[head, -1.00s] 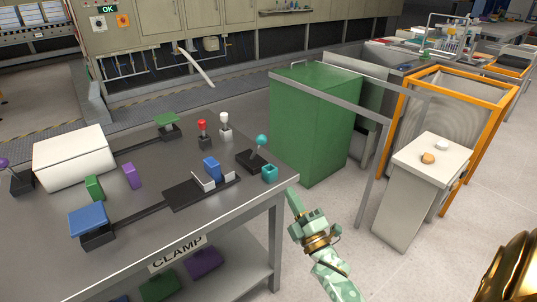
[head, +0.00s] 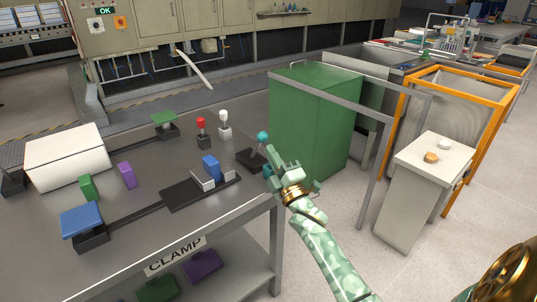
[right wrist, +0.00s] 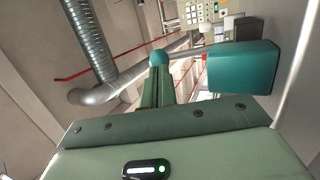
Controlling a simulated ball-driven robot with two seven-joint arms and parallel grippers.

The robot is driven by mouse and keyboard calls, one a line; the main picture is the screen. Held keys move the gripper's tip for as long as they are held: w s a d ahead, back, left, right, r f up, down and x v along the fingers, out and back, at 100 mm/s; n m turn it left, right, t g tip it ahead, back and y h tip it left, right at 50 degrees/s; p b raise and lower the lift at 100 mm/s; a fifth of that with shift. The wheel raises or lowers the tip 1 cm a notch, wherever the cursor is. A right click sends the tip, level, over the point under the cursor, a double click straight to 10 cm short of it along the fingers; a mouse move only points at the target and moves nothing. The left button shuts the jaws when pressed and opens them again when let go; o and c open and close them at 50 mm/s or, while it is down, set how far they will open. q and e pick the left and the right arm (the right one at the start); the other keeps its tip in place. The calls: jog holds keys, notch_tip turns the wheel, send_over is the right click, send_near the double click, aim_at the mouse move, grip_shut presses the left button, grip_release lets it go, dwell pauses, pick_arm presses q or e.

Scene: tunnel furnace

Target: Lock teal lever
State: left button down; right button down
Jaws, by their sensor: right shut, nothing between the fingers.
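The teal lever shows its round teal knob (head: 263,136) on a stick rising from a dark base (head: 250,159) at the table's right corner. My right gripper (head: 270,151) is at that corner, just right of and below the knob. In the right wrist view the fingers (right wrist: 161,82) are shut and empty, and the teal knob (right wrist: 159,57) appears just past their tips; I cannot tell whether they touch. A teal block (right wrist: 243,67) is right of the fingers; my gripper mostly hides it in the head view. My left gripper is out of view.
The grey table (head: 112,222) also carries a red-knobbed lever (head: 201,124), a white-knobbed lever (head: 224,117), a blue block in the clamp (head: 211,167) and a white box (head: 66,155). A green cabinet (head: 315,120) stands close behind the right corner.

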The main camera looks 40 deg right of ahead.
jog(key=shift+w+d+r, duration=0.15)
jog(key=shift+w+r, duration=0.2)
jog(key=shift+w, duration=0.25)
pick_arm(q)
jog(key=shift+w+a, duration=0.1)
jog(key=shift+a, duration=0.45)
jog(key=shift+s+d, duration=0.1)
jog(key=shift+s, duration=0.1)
